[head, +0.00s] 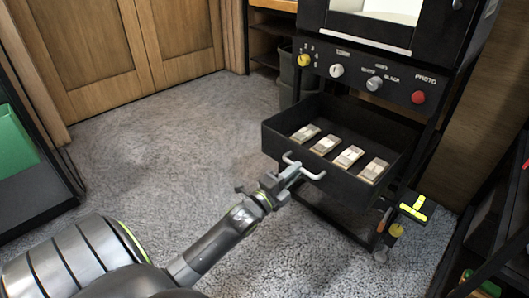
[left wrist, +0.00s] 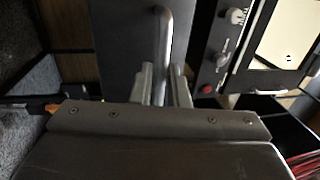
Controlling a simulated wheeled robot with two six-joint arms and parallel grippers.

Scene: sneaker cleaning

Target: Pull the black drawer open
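The black drawer (head: 345,194) stands pulled out from the black machine in the head view. Several small pale blocks (head: 349,156) lie in a row inside it. Its grey bar handle (head: 313,175) is on the drawer front. My left gripper (head: 290,174) is at this handle. In the left wrist view, the handle (left wrist: 165,40) runs down between the two fingers of my left gripper (left wrist: 163,85), which sit close on both sides of it. The finger contact itself is partly hidden. My right gripper is in neither view.
The machine's control panel (head: 365,75) with knobs and a red button is above the drawer. A yellow-marked black part (head: 413,208) is at the lower right. A green box (head: 15,143) is at the left. Grey carpet (head: 160,150) left of the drawer is clear.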

